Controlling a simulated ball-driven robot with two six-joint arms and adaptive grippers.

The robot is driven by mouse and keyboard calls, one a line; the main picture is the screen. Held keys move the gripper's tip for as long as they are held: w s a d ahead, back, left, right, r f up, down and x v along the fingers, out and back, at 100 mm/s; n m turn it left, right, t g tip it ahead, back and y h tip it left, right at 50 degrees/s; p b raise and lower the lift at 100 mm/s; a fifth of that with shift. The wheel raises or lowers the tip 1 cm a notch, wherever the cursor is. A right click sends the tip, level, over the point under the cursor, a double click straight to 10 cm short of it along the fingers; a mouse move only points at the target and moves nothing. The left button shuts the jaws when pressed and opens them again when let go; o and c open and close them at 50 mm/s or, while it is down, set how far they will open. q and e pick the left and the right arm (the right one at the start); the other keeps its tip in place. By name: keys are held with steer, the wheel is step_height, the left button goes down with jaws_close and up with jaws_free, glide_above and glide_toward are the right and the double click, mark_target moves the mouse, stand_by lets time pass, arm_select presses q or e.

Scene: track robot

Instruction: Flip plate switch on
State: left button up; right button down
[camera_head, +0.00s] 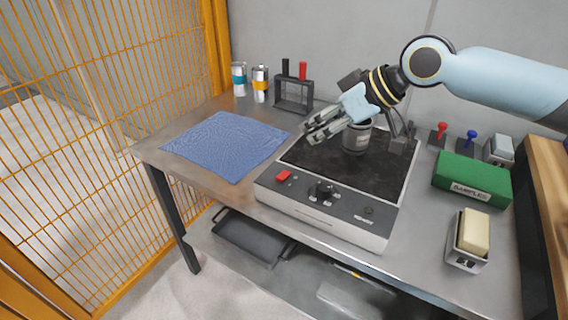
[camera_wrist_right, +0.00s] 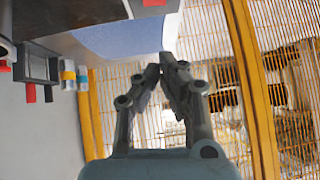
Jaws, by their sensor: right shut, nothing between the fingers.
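The hot plate (camera_head: 330,190) sits on the metal table with its control panel toward the front. A red switch (camera_head: 283,176) is at the left of the panel, and a black knob (camera_head: 324,189) is near its middle. My right gripper (camera_head: 308,134) is above the plate's back left part, pointing left, shut and empty. It also shows shut in the right wrist view (camera_wrist_right: 160,72). The gripper is apart from the red switch, which is nearer the front. A grey container (camera_head: 357,138) stands on the plate, partly hidden by my right gripper. My left gripper is not in view.
A blue cloth (camera_head: 226,145) lies left of the plate. Two small cans (camera_head: 260,84) and a dark rack (camera_head: 293,93) stand behind. A green box (camera_head: 471,179) and a holder with a cream block (camera_head: 473,234) are at the right. An orange mesh fence (camera_head: 100,110) borders the left.

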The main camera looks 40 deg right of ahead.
mark_target(284, 176)
steer(key=b+x, duration=0.1)
steer(key=x, duration=0.7)
steer(key=shift+w+a+f, duration=0.15)
steer(key=shift+w+a, duration=0.05)
steer(key=f, duration=0.2)
steer(key=shift+a+f, duration=0.2)
steer(key=shift+f, duration=0.1)
steer(key=shift+s+f, duration=0.1)
steer(key=shift+f, duration=0.6)
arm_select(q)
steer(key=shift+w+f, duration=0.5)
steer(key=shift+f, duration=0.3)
arm_select(e)
steer(key=shift+s+a+f, duration=0.1)
steer(key=shift+a+f, duration=0.1)
steer(key=shift+f, duration=0.2)
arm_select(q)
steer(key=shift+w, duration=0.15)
arm_select(e)
steer(key=shift+d, duration=0.15)
